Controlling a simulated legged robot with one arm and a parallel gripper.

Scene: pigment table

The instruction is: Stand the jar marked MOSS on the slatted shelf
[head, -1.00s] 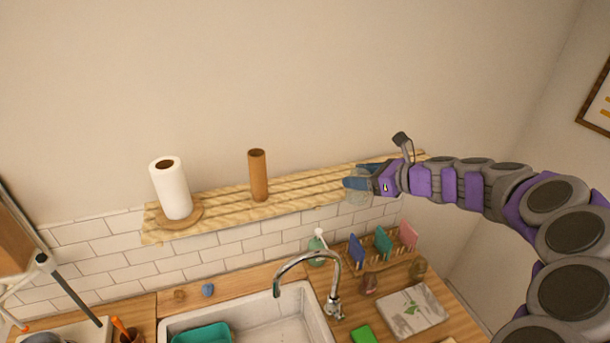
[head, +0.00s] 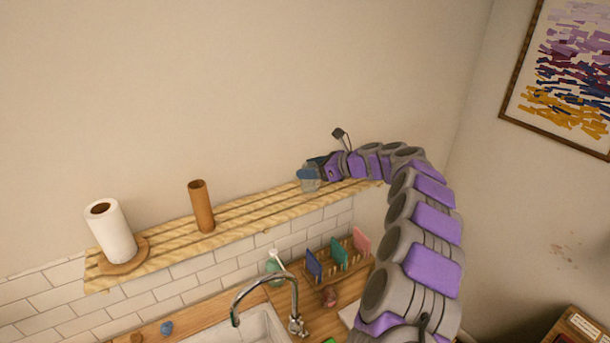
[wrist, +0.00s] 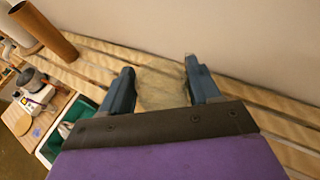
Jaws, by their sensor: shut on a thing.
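The slatted shelf (head: 255,217) is a pale wooden board of slats along the wall. My gripper (head: 309,172) is at the shelf's right part, shut on a see-through greyish jar (head: 310,184). In the wrist view the jar (wrist: 161,88) is between the two blue fingers of my gripper (wrist: 160,85), with shelf slats behind it. No MOSS marking can be read on it. I cannot tell whether its base touches the slats.
A paper towel roll (head: 111,230) on a round wooden base and a brown cardboard tube (head: 201,206) stand on the shelf's left part. Shelf room is clear between the tube and my gripper. Below are a tap (head: 265,290), sink (head: 250,331) and a rack with coloured cards (head: 338,252).

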